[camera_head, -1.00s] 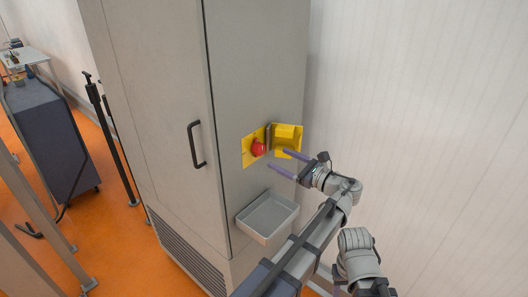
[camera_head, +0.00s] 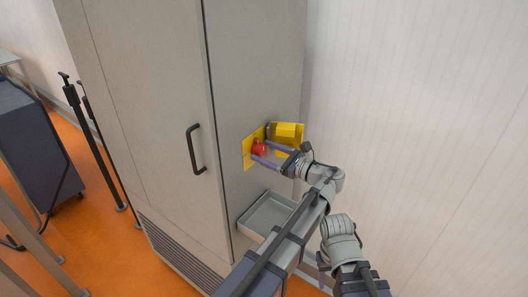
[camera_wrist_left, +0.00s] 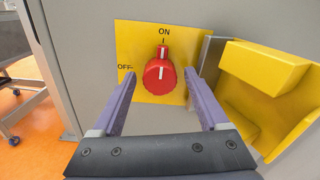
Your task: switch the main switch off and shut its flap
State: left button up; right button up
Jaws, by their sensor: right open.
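The main switch is a red knob (camera_head: 258,147) on a yellow plate (camera_head: 248,154) on the cabinet front. In the left wrist view, the knob (camera_wrist_left: 160,76) has its white mark pointing up to ON; OFF is at the left of the plate. The yellow flap (camera_head: 288,133) stands open to the right of the plate, and in the left wrist view its hollow box shape (camera_wrist_left: 262,82) shows. My left gripper (camera_head: 268,152) is open and empty, its purple fingers either side of the knob, just in front of it. My right gripper (camera_head: 322,266) is open, low and partly hidden.
A grey tray (camera_head: 268,213) juts from the cabinet below the switch, partly behind my left arm. The cabinet door has a black handle (camera_head: 195,149). A pale wall (camera_head: 420,110) stands at the right. Black posts (camera_head: 85,140) and a dark cart (camera_head: 35,150) are at the left.

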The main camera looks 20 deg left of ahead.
pick_arm(q)
jog(key=shift+a, duration=0.15)
jog(key=shift+c, duration=1.4)
grip_shut()
jog(key=shift+n, duration=0.3)
jog(key=n, duration=0.3)
jog(key=shift+f+n, duration=0.1)
jog(key=shift+n, duration=0.3)
jog(key=n, duration=0.9)
jog(key=shift+s+f+n, duration=0.1)
jog(key=shift+n, duration=2.1)
